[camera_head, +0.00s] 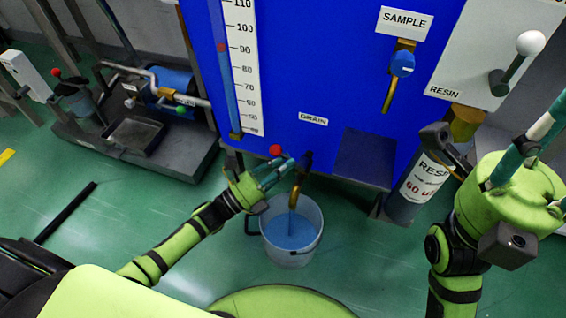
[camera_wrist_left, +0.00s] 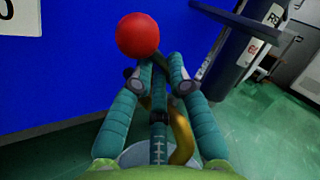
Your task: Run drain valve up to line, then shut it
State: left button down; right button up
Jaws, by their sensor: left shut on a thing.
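The drain valve's lever ends in a red ball knob (camera_head: 275,150), just below the DRAIN label (camera_head: 313,119) on the blue cabinet. My left gripper (camera_head: 284,172) is shut on the lever. In the left wrist view the red knob (camera_wrist_left: 138,36) stands beyond the fingertips (camera_wrist_left: 158,80), which hide most of the lever. The brass drain spout (camera_head: 296,188) points down, and a thin blue stream (camera_head: 291,218) runs from it into the white bucket (camera_head: 308,257). Blue liquid (camera_head: 284,233) stands in the bucket; I cannot make out a fill line. My right gripper (camera_head: 548,145) is partly cut off at the right.
A level scale (camera_head: 241,60) and a sample valve (camera_head: 402,64) are on the cabinet front. A resin cylinder (camera_head: 408,190) and a white-knobbed lever (camera_head: 529,44) are at the right. A pump skid (camera_head: 135,130) stands at the left. Green floor is clear around the bucket.

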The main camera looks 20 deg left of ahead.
pick_arm(q)
jog(key=shift+w, duration=0.1)
jog(key=c, duration=1.5)
grip_release()
jog(key=shift+o, duration=0.2)
jog(key=v, duration=1.2)
jog(key=shift+r, duration=0.15)
